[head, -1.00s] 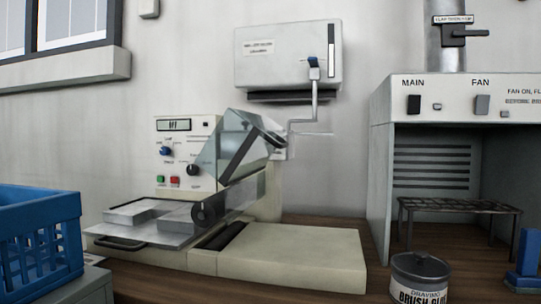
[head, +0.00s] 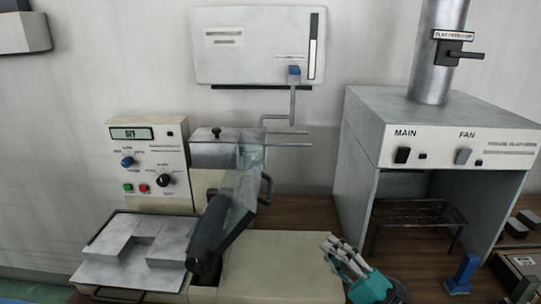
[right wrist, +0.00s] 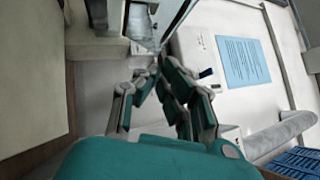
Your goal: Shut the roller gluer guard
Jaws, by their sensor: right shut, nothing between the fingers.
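The roller gluer (head: 150,165) stands on the wooden bench in the head view, with a cream control panel. Its guard (head: 240,185), a clear panel with dark side parts, stands raised and tilted above the roller area. A dark handle (head: 266,188) shows at its right edge. My right gripper (head: 333,248), teal with grey fingers, is right of the guard and apart from it in the picture, over the right end of the cream bed (head: 275,260). In the right wrist view its fingers (right wrist: 157,68) come together, empty. My left gripper is not in view.
A metal tray with grey blocks (head: 105,268) sits at the gluer's left. A fume cabinet (head: 350,175) with a wire rack stands at the right, a blue stand (head: 463,272) before it. A wall box (head: 250,65) with a crank hangs above. A blue basket (right wrist: 296,163) shows in the wrist view.

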